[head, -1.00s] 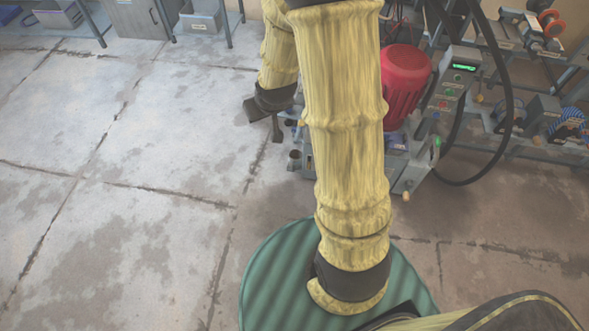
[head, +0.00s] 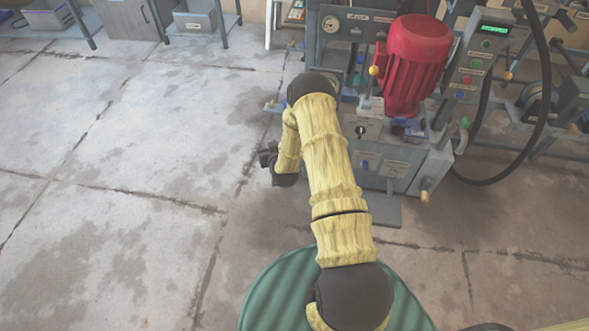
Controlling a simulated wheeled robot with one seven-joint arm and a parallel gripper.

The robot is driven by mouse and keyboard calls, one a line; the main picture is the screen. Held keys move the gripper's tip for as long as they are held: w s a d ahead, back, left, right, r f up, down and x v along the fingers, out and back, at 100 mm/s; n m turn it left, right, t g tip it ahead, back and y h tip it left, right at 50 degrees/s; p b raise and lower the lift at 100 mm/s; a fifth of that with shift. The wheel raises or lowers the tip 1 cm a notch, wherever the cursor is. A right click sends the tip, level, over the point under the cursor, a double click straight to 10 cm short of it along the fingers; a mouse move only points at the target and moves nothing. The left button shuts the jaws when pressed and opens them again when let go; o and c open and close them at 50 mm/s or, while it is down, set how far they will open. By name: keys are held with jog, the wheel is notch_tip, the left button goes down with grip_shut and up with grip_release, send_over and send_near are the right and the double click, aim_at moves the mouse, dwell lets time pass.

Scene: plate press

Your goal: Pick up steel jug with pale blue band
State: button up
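I cannot make out a steel jug with a pale blue band in the head view. My gripper (head: 267,157) is a small dark shape at the end of my yellow-sleeved arm, left of the grey press machine. Its fingers are too small and dark to tell whether they are open or shut, or whether anything is between them. My arm hides part of the machine's left side.
The grey press machine (head: 395,180) with a red motor (head: 415,62) stands at upper right. A control box (head: 482,60) and black hose (head: 541,100) are beside it. A grey cabinet (head: 127,20) stands at the back left. The concrete floor (head: 110,130) at left is clear.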

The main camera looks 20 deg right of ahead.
jog(key=s+d+f+m+t+h+b, duration=0.1)
jog(key=s+f+h+b, duration=0.1)
jog(key=f, duration=0.7)
jog(key=s+d+f+m+t+h+b, duration=0.1)
jog(key=s+f+b, duration=0.3)
jog(key=f, duration=0.5)
jog(key=s+d+f+m+h+b, duration=0.1)
jog(key=s+d+f+h+b, duration=0.1)
jog(key=f+b, duration=0.5)
notch_tip(320, 180, down, 2)
jog(key=shift+s+d+f+m+t+h, duration=0.15)
jog(key=shift+s+m+t+h, duration=0.25)
jog(key=shift+s, duration=0.4)
jog(key=shift+w+d, duration=0.1)
